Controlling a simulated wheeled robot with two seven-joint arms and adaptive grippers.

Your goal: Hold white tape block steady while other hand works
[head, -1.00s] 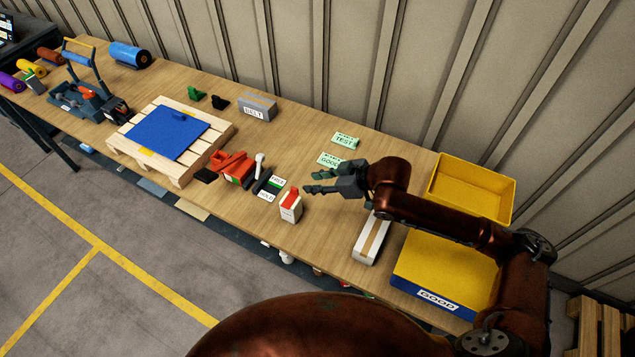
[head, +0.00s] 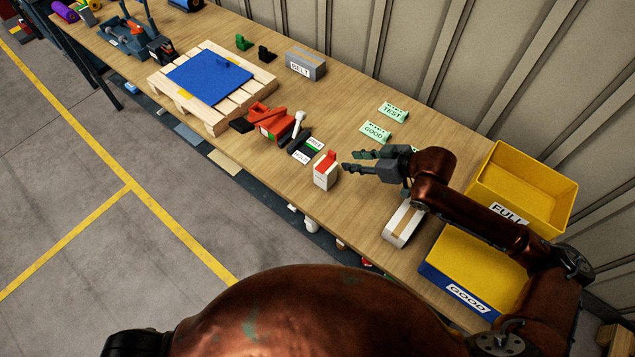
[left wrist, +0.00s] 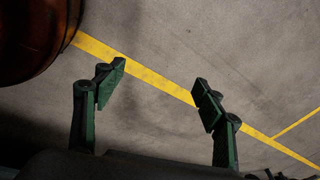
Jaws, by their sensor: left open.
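The white tape block (head: 402,223), white with a tan stripe along its top, lies on the wooden table near its front edge in the head view. My right gripper (head: 350,161) is open and empty, its fingers pointing left above the table. The right wrist and forearm pass close behind the block, and its far end is partly hidden. My left gripper (left wrist: 158,82) is open and empty in the left wrist view, over bare grey floor with a yellow line. It does not show in the head view.
A white box with a red top (head: 326,171) stands just left of my right fingertips. Green TEST (head: 393,111) and GOOD (head: 375,132) cards lie behind. A pallet (head: 252,93) is further left.

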